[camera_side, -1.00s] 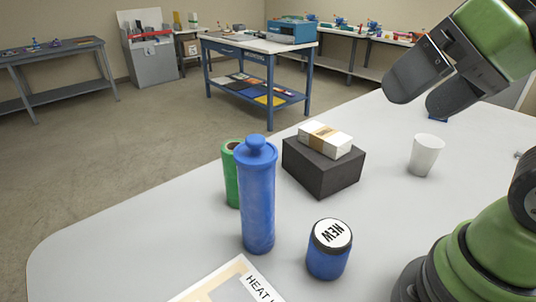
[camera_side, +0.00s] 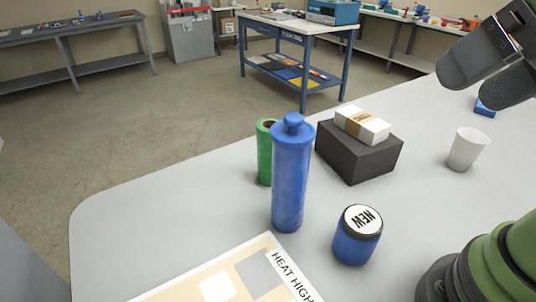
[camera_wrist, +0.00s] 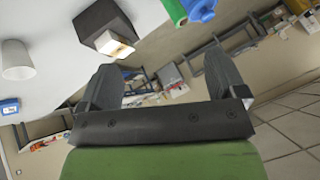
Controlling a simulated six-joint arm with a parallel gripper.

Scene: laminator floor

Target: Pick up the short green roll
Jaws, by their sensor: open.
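The short green roll (camera_side: 264,158) stands upright on the table, partly hidden behind a tall blue canister (camera_side: 291,180) with a knobbed lid in the side view. In the wrist view the green roll (camera_wrist: 174,10) shows at the top edge, beside the blue canister (camera_wrist: 201,9). My gripper (camera_side: 475,85) is open and empty at the upper right of the side view, above the table and well apart from the roll. Its two fingers (camera_wrist: 168,82) also show in the wrist view with nothing between them.
A black block (camera_side: 352,160) bearing a white banded stack (camera_side: 363,125) stands right of the roll. A blue jar marked NEW (camera_side: 357,240), a white cup (camera_side: 467,149), a small blue item (camera_side: 485,106) and a HEAT HIGH sheet (camera_side: 190,288) are also on the table (camera_side: 130,222).

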